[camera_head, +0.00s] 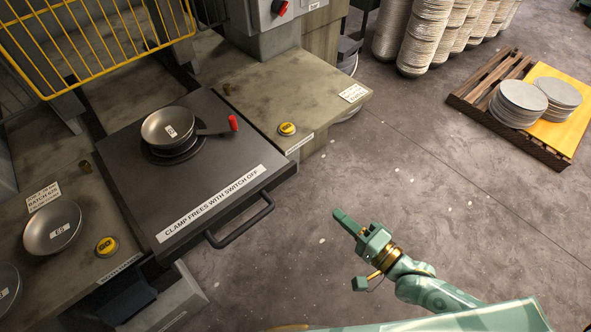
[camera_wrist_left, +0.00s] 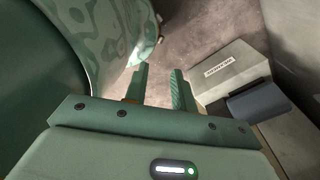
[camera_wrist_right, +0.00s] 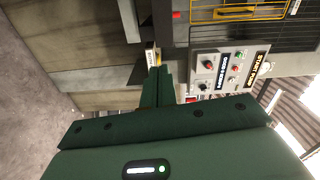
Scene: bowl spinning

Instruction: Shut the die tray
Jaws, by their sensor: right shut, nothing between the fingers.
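The die tray (camera_head: 215,157) is a dark flat drawer with a bar handle (camera_head: 242,222) on its front edge, standing pulled out between two worktops in the head view. A metal bowl (camera_head: 167,127) sits on its round die, with a red-tipped clamp lever (camera_head: 233,124) beside it. My right gripper (camera_head: 344,218) is shut and empty, to the right of the handle and apart from it; it also shows in the right wrist view (camera_wrist_right: 158,75). My left gripper (camera_wrist_left: 158,78) is open and empty in the left wrist view, and is out of the head view.
A yellow mesh guard (camera_head: 95,45) is at the upper left. Worktops with yellow buttons (camera_head: 287,129) flank the tray. A pallet (camera_head: 500,85) with plate-like stacks stands far right. A grey box (camera_head: 180,300) sits low beneath the tray.

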